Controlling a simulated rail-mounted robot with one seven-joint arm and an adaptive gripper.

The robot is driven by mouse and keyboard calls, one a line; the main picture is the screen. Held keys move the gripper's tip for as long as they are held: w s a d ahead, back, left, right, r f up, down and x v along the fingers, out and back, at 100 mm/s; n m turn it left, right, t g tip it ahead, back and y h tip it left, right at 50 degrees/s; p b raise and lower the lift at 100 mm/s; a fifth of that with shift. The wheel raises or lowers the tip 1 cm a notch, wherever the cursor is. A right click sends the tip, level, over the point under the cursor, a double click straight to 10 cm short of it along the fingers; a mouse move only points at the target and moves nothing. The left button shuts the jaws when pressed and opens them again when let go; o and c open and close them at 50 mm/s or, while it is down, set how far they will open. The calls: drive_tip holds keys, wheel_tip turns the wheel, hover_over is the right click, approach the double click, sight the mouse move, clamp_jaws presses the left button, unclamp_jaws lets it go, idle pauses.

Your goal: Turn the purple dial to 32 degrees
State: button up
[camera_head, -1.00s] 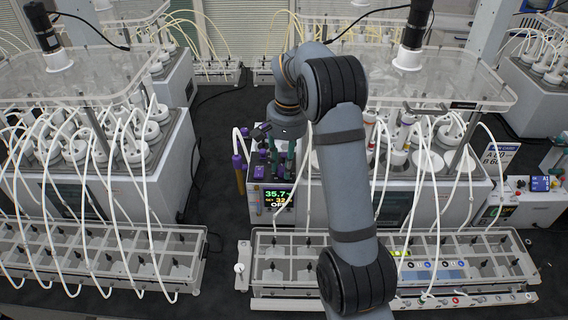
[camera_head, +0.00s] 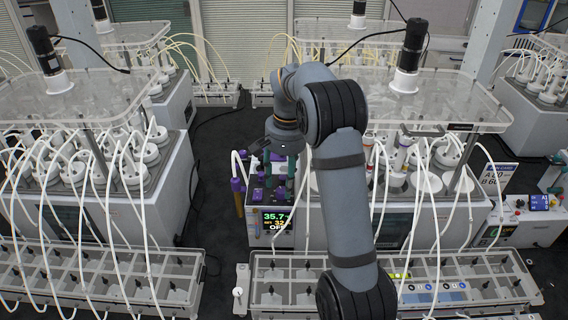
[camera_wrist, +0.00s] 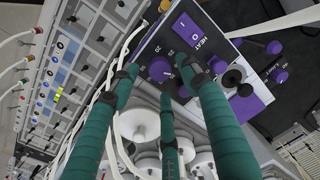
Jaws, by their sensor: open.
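The purple dial (camera_wrist: 160,68) is on the dark top panel of the heating unit in the wrist view, beside printed scale numbers. My gripper (camera_wrist: 162,78) is open, with its green-wrapped fingers around the dial. I cannot tell whether any finger touches it. In the head view my gripper (camera_head: 281,170) is over the heating unit and partly hides its top; I cannot make out the dial there. The unit's display (camera_head: 277,221) reads 35.7, with a set line that looks like 32 and OFF below.
A purple HEAT switch (camera_wrist: 188,30) is close to the dial. Purple-capped fittings and black knobs (camera_wrist: 233,78) are on the other side. White hoses pass near my fingers. A compartmented tray (camera_head: 330,290) lies in front, and reactor jars stand right of the heating unit.

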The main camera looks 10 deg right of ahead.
wheel_tip(320, 180, up, 10)
drive_tip(key=shift+d, duration=0.25)
drive_tip(key=shift+s+f, duration=0.1)
drive_tip(key=shift+f, duration=0.1)
drive_tip(key=f, duration=1.2)
drive_tip(key=shift+a, duration=0.3)
drive_tip(key=shift+r, duration=0.15)
